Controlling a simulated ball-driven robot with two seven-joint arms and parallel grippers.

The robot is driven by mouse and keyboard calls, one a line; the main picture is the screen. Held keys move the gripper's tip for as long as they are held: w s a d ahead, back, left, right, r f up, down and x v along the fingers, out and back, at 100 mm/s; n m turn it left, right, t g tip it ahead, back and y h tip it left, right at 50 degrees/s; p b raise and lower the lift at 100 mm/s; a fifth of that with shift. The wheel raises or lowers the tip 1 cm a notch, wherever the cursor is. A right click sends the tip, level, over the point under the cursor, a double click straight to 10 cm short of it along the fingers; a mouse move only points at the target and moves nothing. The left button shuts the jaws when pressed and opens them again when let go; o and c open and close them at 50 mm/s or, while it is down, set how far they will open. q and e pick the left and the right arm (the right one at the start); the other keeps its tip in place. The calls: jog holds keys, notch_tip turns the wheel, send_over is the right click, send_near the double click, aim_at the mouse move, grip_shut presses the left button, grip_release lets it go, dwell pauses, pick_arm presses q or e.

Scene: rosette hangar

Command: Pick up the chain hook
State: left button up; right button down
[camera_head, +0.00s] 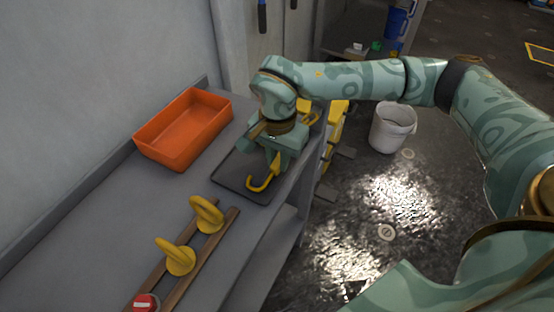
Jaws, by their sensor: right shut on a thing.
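The yellow chain hook (261,183) is in the head view, over the dark mat (229,169) on the grey bench. Its curved end points down and to the left. My right gripper (276,155) reaches down from above and is shut on the upper part of the hook, which the gripper partly hides. I cannot tell whether the hook's tip touches the mat. My left gripper does not show.
An orange bin (184,128) stands on the bench by the wall. Two yellow hooks or rings (207,214) stand on wooden rails (216,240) nearer me, with a red and white disc (145,303). A white bucket (392,128) stands on the floor.

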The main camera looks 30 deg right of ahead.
aim_at(278, 161)
notch_tip(278, 161, up, 3)
jog(key=shift+r+p, duration=0.1)
jog(key=shift+p, duration=0.65)
pick_arm(q)
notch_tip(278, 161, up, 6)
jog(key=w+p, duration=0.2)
jog(key=p, duration=0.3)
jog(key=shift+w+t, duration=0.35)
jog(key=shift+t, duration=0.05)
pick_arm(e)
jog(key=s+a+r, duration=0.1)
jog(key=s+r, duration=0.8)
jog(key=s, duration=0.5)
jog(key=shift+r, duration=0.25)
jog(key=shift+w, duration=0.1)
pick_arm(q)
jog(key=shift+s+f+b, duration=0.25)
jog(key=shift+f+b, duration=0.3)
jog(key=shift+b, duration=0.05)
pick_arm(e)
jog(key=shift+w+d+f+y, duration=0.15)
jog(key=shift+w+f, duration=0.2)
jog(key=shift+w, duration=0.2)
jog(key=shift+w+f+y, duration=0.15)
jog(key=shift+w+f, duration=0.2)
jog(key=shift+w, duration=0.15)
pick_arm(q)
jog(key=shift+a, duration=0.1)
pick_arm(e)
jog(key=shift+s, duration=0.1)
